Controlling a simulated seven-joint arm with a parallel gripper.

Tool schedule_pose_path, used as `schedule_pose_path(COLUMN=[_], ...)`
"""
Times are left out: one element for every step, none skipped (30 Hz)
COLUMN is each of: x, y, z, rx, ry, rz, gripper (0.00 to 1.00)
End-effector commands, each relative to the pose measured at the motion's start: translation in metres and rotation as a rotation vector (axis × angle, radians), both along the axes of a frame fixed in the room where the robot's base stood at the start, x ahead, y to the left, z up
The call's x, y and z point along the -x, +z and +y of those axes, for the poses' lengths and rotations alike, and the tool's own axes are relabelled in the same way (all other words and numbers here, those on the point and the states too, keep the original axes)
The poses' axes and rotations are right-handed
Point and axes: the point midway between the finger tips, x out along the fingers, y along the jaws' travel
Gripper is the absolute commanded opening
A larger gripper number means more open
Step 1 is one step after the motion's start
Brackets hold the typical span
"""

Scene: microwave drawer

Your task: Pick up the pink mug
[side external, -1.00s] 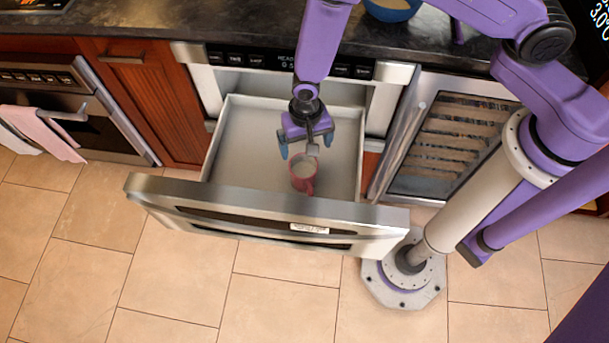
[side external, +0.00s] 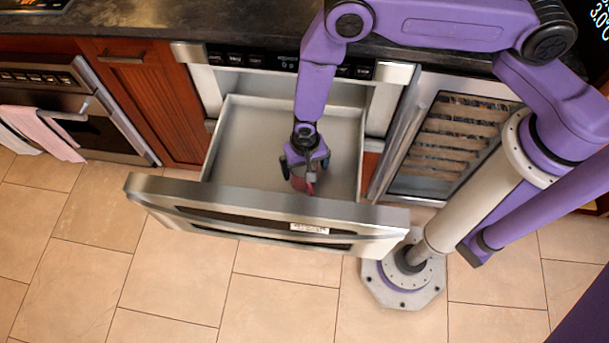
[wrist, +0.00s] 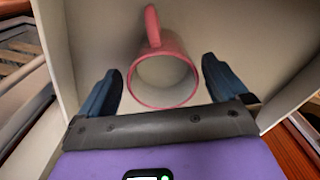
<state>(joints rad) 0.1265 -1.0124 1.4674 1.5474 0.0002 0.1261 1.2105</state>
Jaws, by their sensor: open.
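The pink mug (wrist: 187,52) stands upright in the open microwave drawer (side external: 235,133). In the wrist view its round opening faces the camera and its handle (wrist: 152,25) points to the top of the picture, away from my gripper's palm. My gripper (wrist: 162,85) is open, with one dark blue finger on each side of the mug and a visible gap at both sides. In the side view my gripper (side external: 306,172) is down inside the drawer and hides most of the mug; only a bit of pink (side external: 309,188) shows below it.
The drawer's steel front (side external: 265,207) stands close in front of the mug, and its side walls rise around it. A wine cooler (side external: 450,140) is to the right, and an oven with towels (side external: 45,130) to the left. The drawer floor left of the mug is clear.

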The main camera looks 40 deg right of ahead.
Motion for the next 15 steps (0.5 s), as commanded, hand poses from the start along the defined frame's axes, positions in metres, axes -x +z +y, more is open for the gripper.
schedule_pose_path(x=[0.000,-0.001,-0.001,-0.001,-0.001,-0.001,-0.001,-0.001,-0.001,-0.001,-0.001,-0.001,-0.001,-0.001,-0.001], y=[-0.008,-0.012,-0.017,-0.021,-0.024,-0.028,-0.031,-0.033,-0.036,-0.037,-0.038,-0.039,-0.039,-0.039,-0.039], z=[-0.001,0.000,0.000,0.000,0.000,0.000,0.000,0.001,0.001,0.000,0.000,0.001,0.001,0.001,0.001], rx=[0.002,0.002,0.002,0.002,0.003,0.002,0.002,0.001,0.001,0.002,0.001,0.001,0.000,0.000,0.000], ry=[0.000,0.000,0.000,0.001,0.001,0.001,0.001,0.001,0.001,0.001,0.001,0.001,0.001,0.001,0.001], rz=[0.002,0.002,0.002,0.002,0.002,0.002,0.002,0.001,0.000,0.002,0.001,0.000,0.000,0.000,0.000], gripper=[1.00,1.00,1.00,1.00,1.00,1.00,1.00,1.00,1.00,1.00,1.00,1.00,1.00,1.00,1.00])
